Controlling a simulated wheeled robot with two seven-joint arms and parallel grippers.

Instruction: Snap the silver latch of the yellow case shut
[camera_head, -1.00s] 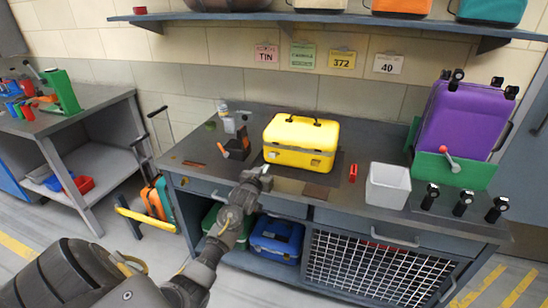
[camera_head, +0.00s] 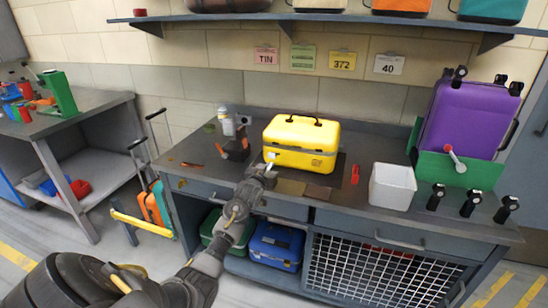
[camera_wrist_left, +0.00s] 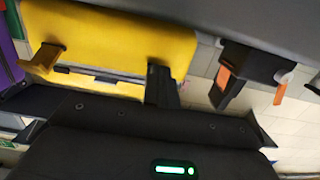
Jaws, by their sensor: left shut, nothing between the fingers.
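The yellow case (camera_head: 300,135) stands on the workbench with its lid down and its dark handle on top. It also fills the upper left of the left wrist view (camera_wrist_left: 120,35). My left gripper (camera_head: 270,164) is at the front left of the case; its shut, empty fingers show as a dark block (camera_wrist_left: 160,82) in the wrist view. A small pale, silvery spot at the case's front left is close to the fingertips. I cannot tell whether it is the latch or part of the gripper, nor whether they touch. My right gripper is out of view.
A white bin (camera_head: 391,187) and a red object (camera_head: 355,174) are right of the case. A black-and-orange item (camera_head: 236,150) and a bottle (camera_head: 226,122) are to its left. A purple case (camera_head: 466,118) stands in a green holder at the right. A shelf (camera_head: 330,17) hangs above.

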